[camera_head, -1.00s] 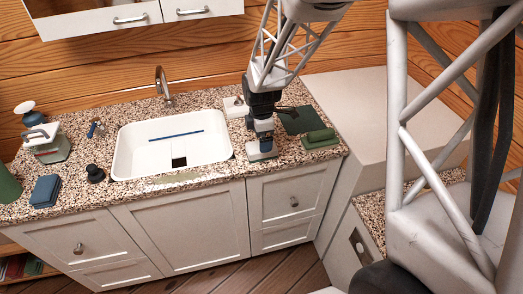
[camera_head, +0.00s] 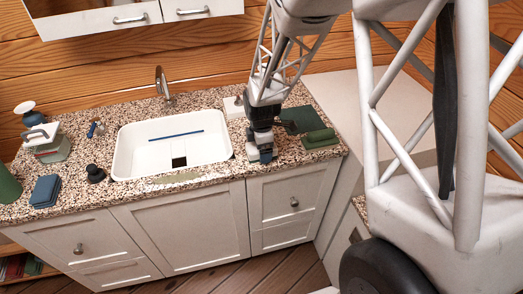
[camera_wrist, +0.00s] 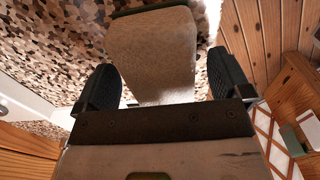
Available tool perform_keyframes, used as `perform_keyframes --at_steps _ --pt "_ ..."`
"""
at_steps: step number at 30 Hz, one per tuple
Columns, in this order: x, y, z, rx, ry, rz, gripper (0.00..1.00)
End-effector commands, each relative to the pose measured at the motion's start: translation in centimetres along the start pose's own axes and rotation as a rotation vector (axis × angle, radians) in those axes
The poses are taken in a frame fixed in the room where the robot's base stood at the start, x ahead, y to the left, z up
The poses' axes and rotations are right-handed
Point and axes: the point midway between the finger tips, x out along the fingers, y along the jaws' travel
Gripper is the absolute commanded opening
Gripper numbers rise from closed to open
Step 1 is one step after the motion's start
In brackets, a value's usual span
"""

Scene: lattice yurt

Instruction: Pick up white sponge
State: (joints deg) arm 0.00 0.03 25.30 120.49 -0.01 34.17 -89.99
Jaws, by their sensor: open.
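In the wrist view a pale, off-white slab, apparently the white sponge (camera_wrist: 150,62), lies on the speckled counter between the two dark fingers of my gripper (camera_wrist: 163,72). The fingers are apart, one on each side of it, with a gap visible at each side. Its near end is hidden by the gripper body. In the head view my gripper (camera_head: 261,155) points down at the counter right of the sink. There it covers most of the sponge, so contact cannot be told.
A green block (camera_head: 320,136) on a green pad lies right of my gripper. A white box (camera_head: 233,107) stands behind left. The white sink (camera_head: 140,165) is to the left. A dark stopper-like item (camera_head: 95,174) and blue sponge stack (camera_head: 46,190) stand further left.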

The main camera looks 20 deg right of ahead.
Motion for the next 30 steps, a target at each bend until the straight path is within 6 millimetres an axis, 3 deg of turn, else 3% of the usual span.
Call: perform_keyframes --at_steps 9,20,30 --pt "-0.01 -0.01 0.0 0.0 0.0 0.0 0.96" --pt "-0.03 -0.01 0.0 0.0 0.0 0.0 0.43" --pt "-0.2 0.0 0.0 0.0 0.0 0.0 0.43"
